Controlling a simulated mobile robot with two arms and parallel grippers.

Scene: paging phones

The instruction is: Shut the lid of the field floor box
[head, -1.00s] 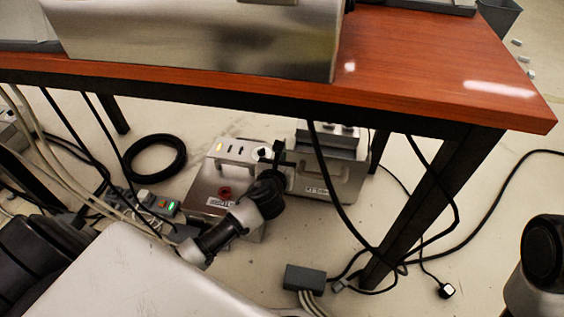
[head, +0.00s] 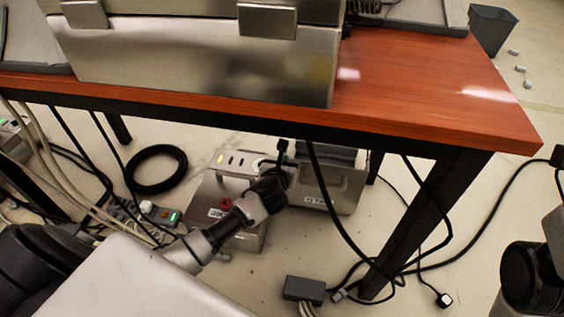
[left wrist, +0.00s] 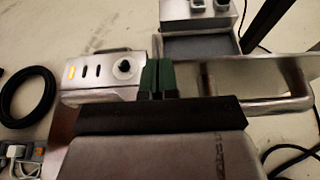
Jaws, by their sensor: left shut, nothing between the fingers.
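Two metal boxes stand on the floor under the table in the head view. The left box (head: 213,188) has slots, an orange light and a red mark; it also shows in the left wrist view (left wrist: 88,97). The right box (head: 345,187) has a plate with a cutout and a grey top area; it also shows in the left wrist view (left wrist: 185,48). I cannot read which is the field box, nor tell how its lid stands. My left gripper (head: 283,150) is shut and empty, its green-padded fingertips (left wrist: 158,66) between the boxes. Contact is unclear. My right gripper is out of view.
The wooden table (head: 430,95) with a large metal case (head: 200,65) hangs over the boxes. A table leg (head: 415,225) and hanging cables stand to the right. A black cable coil (head: 157,170) and a power strip (head: 165,213) lie left. A grey junction block (head: 304,288) lies in front.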

